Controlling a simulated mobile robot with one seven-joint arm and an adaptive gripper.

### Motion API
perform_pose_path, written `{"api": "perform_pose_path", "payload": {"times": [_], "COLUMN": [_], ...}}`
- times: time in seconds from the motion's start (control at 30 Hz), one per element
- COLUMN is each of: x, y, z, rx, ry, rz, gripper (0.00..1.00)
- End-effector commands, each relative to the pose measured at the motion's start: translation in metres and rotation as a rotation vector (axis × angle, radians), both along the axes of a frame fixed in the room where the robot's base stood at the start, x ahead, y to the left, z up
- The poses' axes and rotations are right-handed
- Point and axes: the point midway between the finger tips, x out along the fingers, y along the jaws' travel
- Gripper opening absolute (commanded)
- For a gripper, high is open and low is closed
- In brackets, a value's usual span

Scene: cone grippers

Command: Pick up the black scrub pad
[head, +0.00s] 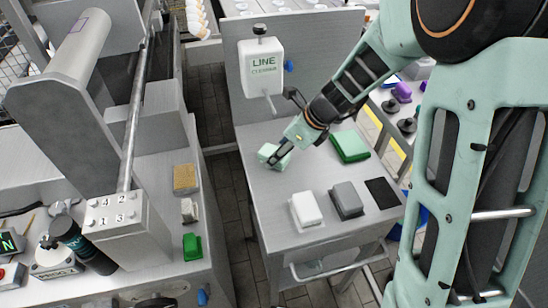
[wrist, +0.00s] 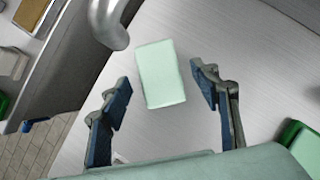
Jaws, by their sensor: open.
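The black scrub pad (head: 383,192) is a thin, dark, flat square at the right edge of the steel table (head: 262,210) in the head view. It does not show in the wrist view. My gripper (head: 277,157) is open at the table's left side, well to the left of the black pad. A pale green block (wrist: 161,74) shows between and beyond my open fingers (wrist: 158,80) in the wrist view. Whether the fingers reach down beside it I cannot tell. My gripper partly covers this block in the head view.
A grey pad (head: 347,199) and a white pad (head: 306,209) stand in a row left of the black pad. A green pad (head: 350,146) lies behind them. A wall dispenser (head: 262,68) with a spout hangs over the table's back. The table's front left is clear.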

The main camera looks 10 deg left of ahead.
Motion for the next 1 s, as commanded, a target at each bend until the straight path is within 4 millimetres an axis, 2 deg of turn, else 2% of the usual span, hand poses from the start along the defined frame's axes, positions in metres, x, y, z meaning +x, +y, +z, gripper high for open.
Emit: {"api": "perform_pose_path", "payload": {"times": [0.03,0.1,0.33,0.63,0.7,1.0], "x": [0.0008,0.0021,0.0026,0.0025,0.0025,0.0026], "y": [0.0036,0.0067,0.0074,0.0071,0.0071,0.0072], "z": [-0.0096,-0.0146,-0.0143,-0.0141,-0.0141,-0.0119], "rx": [-0.002,-0.001,-0.001,-0.001,-0.001,-0.001], "ry": [0.001,0.0,0.0,0.0,0.0,0.0], "rz": [0.0,0.0,0.0,0.0,0.0,0.0], "gripper": [0.57,0.57,0.55,0.22,0.19,0.19]}}
